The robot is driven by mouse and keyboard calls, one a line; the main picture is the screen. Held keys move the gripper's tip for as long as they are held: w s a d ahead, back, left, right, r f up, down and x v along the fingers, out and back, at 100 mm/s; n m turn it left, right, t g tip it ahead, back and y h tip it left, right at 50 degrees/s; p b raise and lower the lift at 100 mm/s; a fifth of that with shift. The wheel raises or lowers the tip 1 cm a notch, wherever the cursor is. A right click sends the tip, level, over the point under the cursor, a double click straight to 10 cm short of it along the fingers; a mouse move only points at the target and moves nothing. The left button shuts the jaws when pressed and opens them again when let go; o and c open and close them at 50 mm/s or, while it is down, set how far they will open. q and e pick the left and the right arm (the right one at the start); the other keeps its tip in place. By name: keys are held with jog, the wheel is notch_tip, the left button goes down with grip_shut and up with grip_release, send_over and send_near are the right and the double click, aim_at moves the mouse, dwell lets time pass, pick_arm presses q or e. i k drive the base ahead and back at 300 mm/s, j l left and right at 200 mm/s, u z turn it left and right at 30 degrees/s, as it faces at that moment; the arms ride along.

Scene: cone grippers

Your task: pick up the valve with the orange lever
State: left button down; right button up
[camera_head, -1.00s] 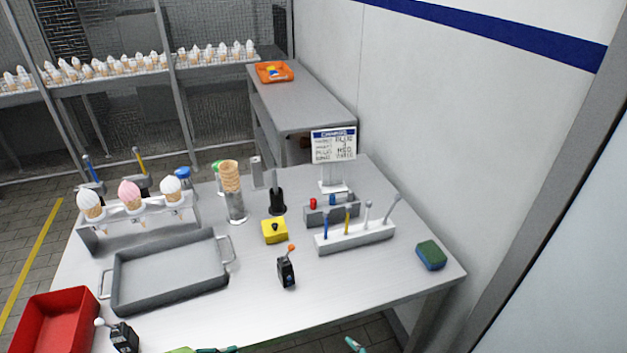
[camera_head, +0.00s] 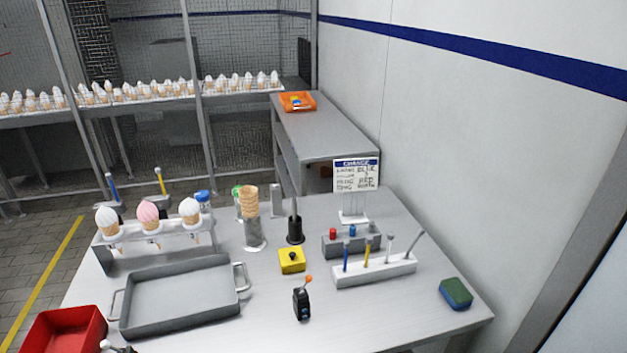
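The valve with the orange lever (camera_head: 302,304) is a small black body standing upright on the white table (camera_head: 262,330), near its front middle. Its orange-tipped lever leans up to the right. Another dark valve with a white-tipped lever (camera_head: 117,347) is cut off at the bottom edge, beside the red bin. Neither of my grippers shows in the head view now.
A grey tray (camera_head: 180,299) and a red bin (camera_head: 64,333) lie left of the valve. A yellow box (camera_head: 291,261) stands behind it, and a white rack with several tools (camera_head: 375,271) stands behind right. A sponge (camera_head: 456,293) lies at right.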

aim_at(300, 303)
jog(key=l+u, duration=0.2)
jog(key=l, duration=0.4)
jog(key=l+u, duration=0.25)
jog(key=l, duration=0.3)
jog(key=k+l+u, duration=0.2)
jog(key=l, duration=0.4)
jog(key=i, duration=0.1)
